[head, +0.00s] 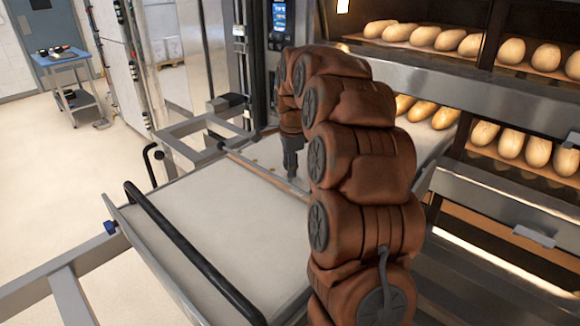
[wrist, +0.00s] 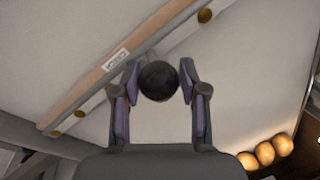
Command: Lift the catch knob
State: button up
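The catch knob (wrist: 158,80) is a round black ball in the wrist view, beside a wooden strip with a small white label. My gripper (wrist: 160,84) is open, with one finger on each side of the knob. Narrow gaps seem to show between the fingers and the ball. In the head view my gripper (head: 291,168) points down over the pale loader surface, close to the wooden bar (head: 262,176). The knob cannot be made out there.
A pale loader belt (head: 215,225) with a black handle bar (head: 185,245) lies in front. Deck ovens with loaves (head: 440,38) stand at the right. A steel frame (head: 190,125) is left of the gripper. A blue-topped cart (head: 60,58) stands far left on open floor.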

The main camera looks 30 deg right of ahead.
jog(key=o, duration=0.4)
notch_tip(320, 180, up, 12)
jog(key=s, duration=0.2)
jog(key=shift+a, duration=0.4)
jog(key=shift+s+f, duration=0.1)
jog(key=shift+s, duration=0.1)
dwell(0.4)
